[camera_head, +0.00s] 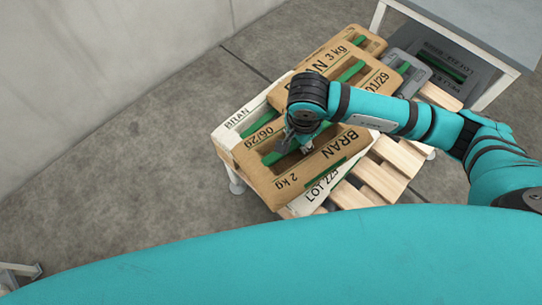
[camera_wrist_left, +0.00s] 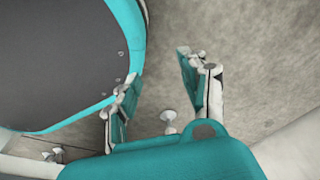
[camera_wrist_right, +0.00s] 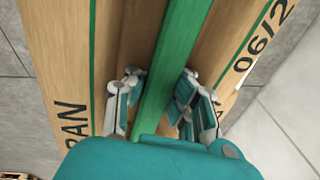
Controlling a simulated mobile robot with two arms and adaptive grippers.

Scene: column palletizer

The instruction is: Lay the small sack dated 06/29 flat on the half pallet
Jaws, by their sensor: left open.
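The small brown sack dated 06/29 (camera_head: 325,158), marked BRAN 2 kg with a green strip, is over a white BRAN sack (camera_head: 310,205) on the half pallet (camera_head: 385,180). I cannot tell if it touches what is below. My right gripper (camera_head: 297,143) is at its middle. In the right wrist view the fingers (camera_wrist_right: 160,88) are drawn in on both sides of the green strip of the brown sack (camera_wrist_right: 100,45), and the contact is partly hidden. My left gripper (camera_wrist_left: 158,70) is open and empty above the floor.
A brown 3 kg BRAN sack (camera_head: 320,62) marked 01/29 lies farther back, beside a dark grey sack (camera_head: 440,65). A grey table (camera_head: 460,35) stands at the back right. Bare pallet slats show at the right. The floor at the left is clear up to the wall.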

